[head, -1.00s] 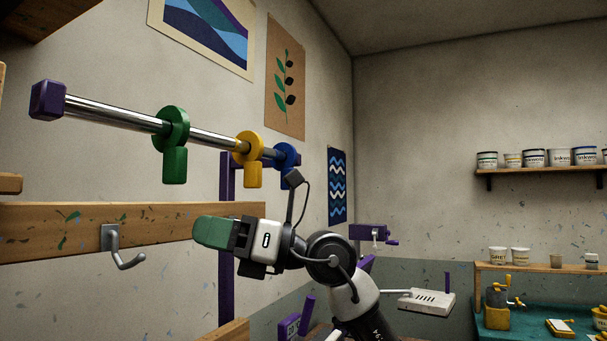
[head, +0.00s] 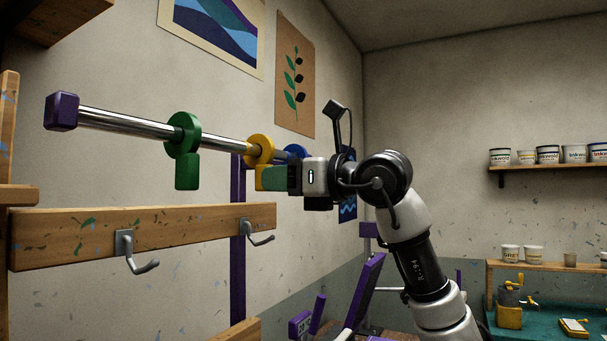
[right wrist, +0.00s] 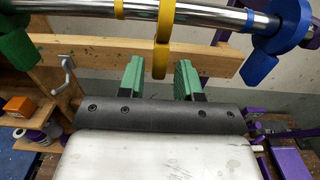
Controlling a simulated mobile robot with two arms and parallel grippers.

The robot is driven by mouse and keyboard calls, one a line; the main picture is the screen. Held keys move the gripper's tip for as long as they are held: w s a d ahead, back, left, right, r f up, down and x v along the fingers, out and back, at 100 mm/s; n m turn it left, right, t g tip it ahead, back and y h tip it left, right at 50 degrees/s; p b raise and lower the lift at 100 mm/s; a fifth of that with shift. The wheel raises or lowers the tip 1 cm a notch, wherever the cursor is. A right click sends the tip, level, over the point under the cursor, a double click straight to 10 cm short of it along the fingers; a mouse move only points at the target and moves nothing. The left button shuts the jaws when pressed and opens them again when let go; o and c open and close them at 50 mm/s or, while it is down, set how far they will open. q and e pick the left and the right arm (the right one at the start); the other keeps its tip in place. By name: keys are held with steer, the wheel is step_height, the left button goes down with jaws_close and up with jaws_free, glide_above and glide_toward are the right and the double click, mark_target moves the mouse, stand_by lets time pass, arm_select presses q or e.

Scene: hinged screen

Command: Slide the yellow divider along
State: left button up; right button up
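The yellow divider (head: 260,148) is a ring with a hanging tab on a shiny horizontal rail (head: 125,122). In the right wrist view the yellow divider (right wrist: 165,20) hangs its tab between my right gripper's two green fingers. My right gripper (head: 270,178) is open at the tab, and in the wrist view (right wrist: 159,72) a gap shows on each side of it. The green divider (head: 184,135) is to the left on the rail. The blue divider (head: 296,152) is to the right, partly hidden by my gripper. My left gripper is not in view.
The rail carries a yellow band (right wrist: 119,8) and a blue band (right wrist: 251,20). A purple block (head: 62,111) caps its left end. Below runs a wooden beam (head: 80,232) with metal hooks (head: 130,250). Rail between green and yellow dividers is clear.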

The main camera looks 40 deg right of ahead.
mark_target(258, 179)
steer(key=shift+x, duration=1.1)
steer(key=shift+c, duration=0.3)
steer(key=shift+a, duration=0.1)
jaws_close()
steer(key=shift+s+a, duration=0.35)
steer(key=shift+a, duration=0.5)
steer(key=shift+s+a, duration=0.3)
steer(key=shift+a, duration=0.6)
steer(key=shift+o, duration=1.4)
jaws_free()
steer(key=shift+s+d, duration=0.1)
steer(key=shift+s, duration=0.1)
